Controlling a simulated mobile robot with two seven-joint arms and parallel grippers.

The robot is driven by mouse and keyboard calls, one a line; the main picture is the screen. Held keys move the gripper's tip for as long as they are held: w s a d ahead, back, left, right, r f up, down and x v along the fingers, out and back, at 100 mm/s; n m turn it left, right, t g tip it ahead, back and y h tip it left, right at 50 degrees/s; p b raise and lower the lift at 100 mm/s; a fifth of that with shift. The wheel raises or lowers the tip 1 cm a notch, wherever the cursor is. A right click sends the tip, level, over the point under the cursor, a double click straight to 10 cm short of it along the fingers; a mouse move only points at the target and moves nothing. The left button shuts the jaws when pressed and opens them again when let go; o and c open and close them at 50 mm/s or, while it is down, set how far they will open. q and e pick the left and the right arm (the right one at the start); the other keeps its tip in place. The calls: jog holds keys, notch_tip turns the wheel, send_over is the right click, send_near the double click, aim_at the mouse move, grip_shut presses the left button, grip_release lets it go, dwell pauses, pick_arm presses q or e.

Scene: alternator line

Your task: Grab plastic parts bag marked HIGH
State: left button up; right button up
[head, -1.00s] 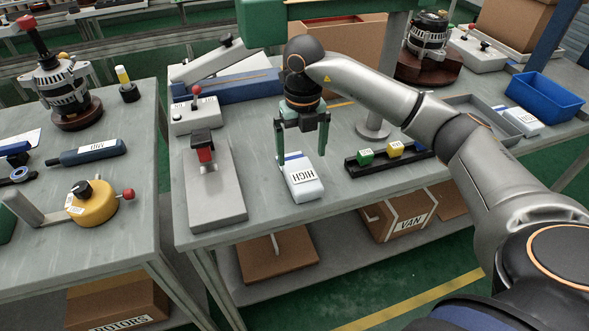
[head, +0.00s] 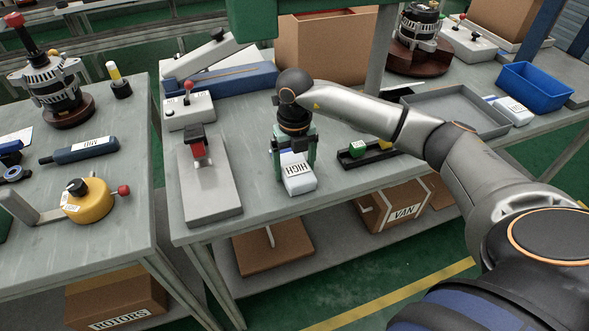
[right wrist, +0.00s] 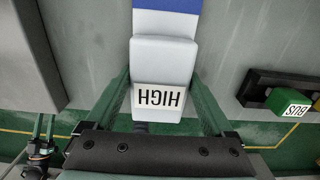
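The plastic parts bag marked HIGH (head: 298,181) is a white pouch with a blue band. It lies on the bench with its label facing me, and it shows in the right wrist view (right wrist: 163,62). My right gripper (head: 296,173) is down over it, one green finger on each side. In the right wrist view (right wrist: 161,75) the fingertips sit against the bag's two sides with no clear gap, so it looks shut on the bag. The bag's underside is hidden.
A grey press stand (head: 209,178) is left of the bag. A black rack with a green block (head: 357,148) and a yellow block is to its right. A grey tray (head: 462,116), another white bag (head: 512,109) and a blue bin (head: 535,86) are farther right.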

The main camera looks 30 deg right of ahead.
jog(key=shift+r, duration=0.1)
jog(key=c, duration=0.8)
